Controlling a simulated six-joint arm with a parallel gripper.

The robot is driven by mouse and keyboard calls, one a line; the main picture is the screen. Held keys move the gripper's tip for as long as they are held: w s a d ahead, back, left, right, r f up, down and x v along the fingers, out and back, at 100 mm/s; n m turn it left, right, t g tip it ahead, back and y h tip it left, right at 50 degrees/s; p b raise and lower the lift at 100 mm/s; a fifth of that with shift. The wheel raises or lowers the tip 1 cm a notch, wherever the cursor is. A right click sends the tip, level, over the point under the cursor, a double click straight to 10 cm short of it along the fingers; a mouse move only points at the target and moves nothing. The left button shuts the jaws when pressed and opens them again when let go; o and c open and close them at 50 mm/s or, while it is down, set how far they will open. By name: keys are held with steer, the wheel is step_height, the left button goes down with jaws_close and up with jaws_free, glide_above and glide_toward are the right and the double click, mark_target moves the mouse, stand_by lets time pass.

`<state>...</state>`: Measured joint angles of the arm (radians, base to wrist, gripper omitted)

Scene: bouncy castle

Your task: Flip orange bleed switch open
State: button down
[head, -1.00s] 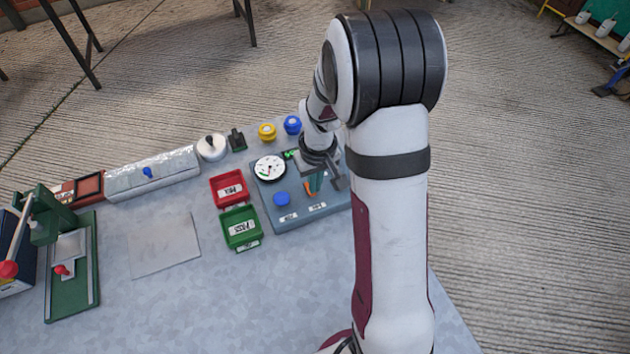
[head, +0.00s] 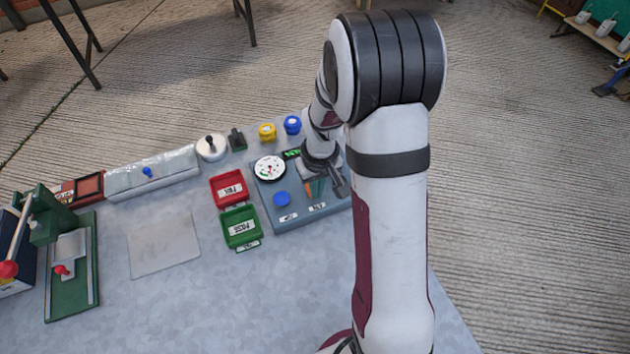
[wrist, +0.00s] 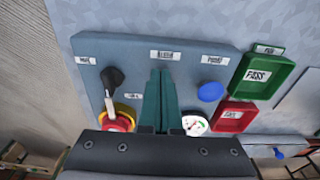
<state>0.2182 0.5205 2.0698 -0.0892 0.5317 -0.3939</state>
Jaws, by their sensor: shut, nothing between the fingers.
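The grey-blue test panel (head: 290,221) stands near the far right edge of the table; it also fills the middle of the wrist view (wrist: 140,50). A small orange sliver of the bleed switch (head: 308,188) shows beside my fingers in the head view. In the wrist view the switch is hidden behind the fingers. My gripper (head: 316,190) points down over the panel, its green fingers pressed together and empty. In the wrist view my gripper (wrist: 162,72) ends just below a white label (wrist: 165,55). I cannot tell whether the fingers touch the switch.
The panel also carries a blue button (wrist: 210,91), a round gauge (wrist: 195,126), a black knob (wrist: 112,78) and a red button with a yellow ring (wrist: 117,122). A red tray (head: 229,190) and a green tray (head: 240,230) stand left of the panel.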

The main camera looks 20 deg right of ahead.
steer(key=shift+w, duration=0.1)
steer(key=shift+w+r, duration=0.2)
steer(key=shift+w, duration=0.45)
steer(key=shift+r, duration=0.35)
step_height(320, 180, up, 4)
steer(key=shift+w+f, duration=0.1)
steer(key=shift+f, duration=0.1)
steer(key=s+r, duration=0.5)
steer(key=r, duration=0.3)
steer(key=shift+s+r, duration=0.15)
steer(key=shift+s, duration=0.05)
